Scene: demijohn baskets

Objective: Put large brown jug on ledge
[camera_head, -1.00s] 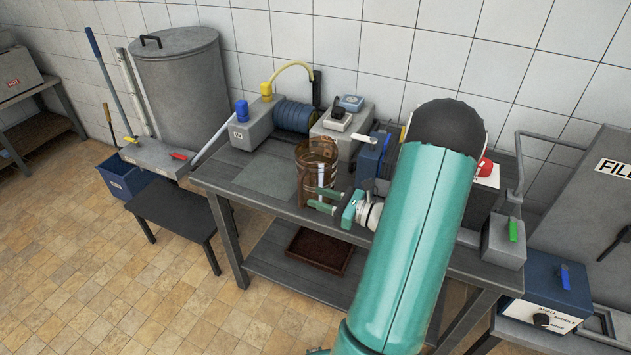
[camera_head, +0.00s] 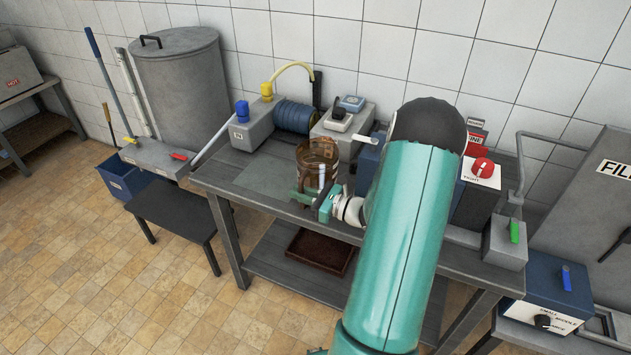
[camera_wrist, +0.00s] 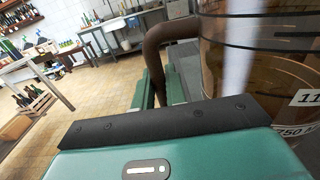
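The large brown jug (camera_head: 317,160) is see-through brown glass and stands upright on the grey worktable (camera_head: 232,172), near its front edge. My gripper (camera_head: 302,188) is at the jug's near side, with its green fingers apart. In the wrist view the jug (camera_wrist: 262,75) fills the right side, with a measuring scale and a label on it. Its brown handle (camera_wrist: 160,55) curves down beside the green fingers (camera_wrist: 155,88); I cannot tell whether it touches them. I cannot tell which surface is the ledge.
A grey machine with a blue coil (camera_head: 293,115) and a grey box (camera_head: 338,128) stand behind the jug. A low dark stool (camera_head: 178,208) and a grey drum (camera_head: 182,85) are left. A brown tray (camera_head: 320,248) lies on the lower shelf. The tabletop left of the jug is clear.

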